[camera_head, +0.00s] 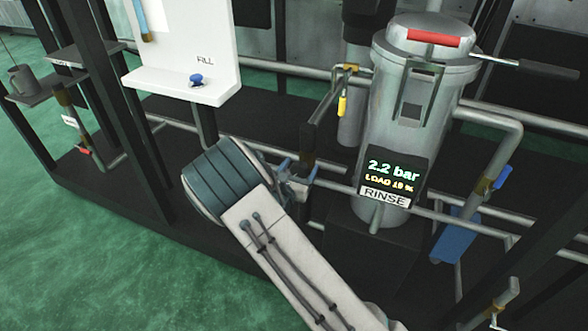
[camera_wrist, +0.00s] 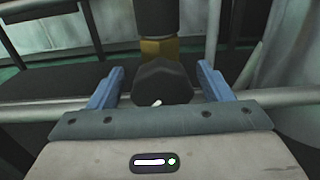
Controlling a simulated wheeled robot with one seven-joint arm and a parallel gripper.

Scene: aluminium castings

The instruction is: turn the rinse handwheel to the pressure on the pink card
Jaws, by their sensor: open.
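A dark, faceted handwheel (camera_wrist: 163,82) with a white mark sits in front of a brass fitting (camera_wrist: 160,48) in the wrist view. My gripper (camera_wrist: 160,68) is open, with one blue finger on each side of the handwheel and a visible gap at both sides. In the head view my gripper (camera_head: 299,171) is left of the rinse tank, and the handwheel is hard to make out there. The RINSE display (camera_head: 392,175) on the tank reads 2.2 bar, with a smaller yellow load line below. No pink card shows in either view.
The grey tank (camera_head: 425,110) has a red-handled lid and stands right of my gripper. Pipes (camera_head: 480,205) and dark frame posts (camera_head: 115,100) surround the spot. A white FILL panel (camera_head: 185,60) with a blue knob (camera_head: 196,79) is at upper left. Green floor (camera_head: 60,235) is clear at left.

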